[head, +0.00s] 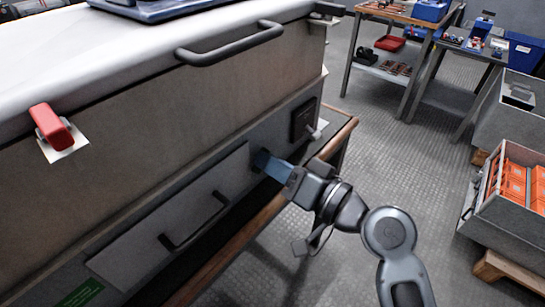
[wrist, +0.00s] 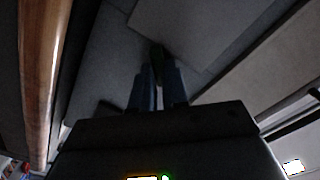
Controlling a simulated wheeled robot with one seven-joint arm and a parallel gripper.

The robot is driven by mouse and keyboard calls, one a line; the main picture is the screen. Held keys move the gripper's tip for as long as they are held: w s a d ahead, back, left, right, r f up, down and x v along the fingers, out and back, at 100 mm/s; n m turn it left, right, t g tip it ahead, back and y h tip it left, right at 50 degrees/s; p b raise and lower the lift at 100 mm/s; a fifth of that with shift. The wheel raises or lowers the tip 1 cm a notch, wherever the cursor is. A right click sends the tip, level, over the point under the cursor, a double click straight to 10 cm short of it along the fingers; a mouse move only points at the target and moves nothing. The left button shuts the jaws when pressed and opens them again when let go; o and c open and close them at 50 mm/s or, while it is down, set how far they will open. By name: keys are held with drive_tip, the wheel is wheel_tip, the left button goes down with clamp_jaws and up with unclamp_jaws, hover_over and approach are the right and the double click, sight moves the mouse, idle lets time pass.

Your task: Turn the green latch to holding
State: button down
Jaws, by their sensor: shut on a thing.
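My gripper (head: 268,164) has blue fingers and reaches the front of the grey cabinet (head: 165,120), beside the right edge of a pale panel (head: 180,220). In the wrist view the two fingers (wrist: 158,88) are close together on either side of a small dark, greenish piece, the green latch (wrist: 157,56). My gripper is shut on it. The fingers hide the latch in the head view, and the wrist view is too dark to read its exact angle or any marking.
A black handle (head: 195,222) sticks out of the panel, and another (head: 230,47) is above. A red latch (head: 51,126) is at the upper left. A dark square fitting (head: 303,119) sits right of my gripper. A wooden edge (head: 240,237) runs below; open floor lies right.

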drive_tip(key=m+p, duration=0.3)
drive_tip(key=m, duration=0.2)
drive_tip(key=shift+d+m, duration=0.1)
drive_tip(key=shift+m, duration=0.2)
drive_tip(key=shift+f+m+p, duration=0.15)
drive_tip(key=shift+m+p, duration=0.7)
drive_tip(key=shift+m, duration=0.65)
drive_tip(key=c, duration=1.1)
unclamp_jaws()
drive_tip(key=shift+c, duration=0.2)
drive_tip(key=v, duration=0.7)
drive_tip(key=shift+s+d, duration=0.2)
drive_tip(key=shift+d, duration=0.15)
drive_tip(key=shift+f, duration=0.1)
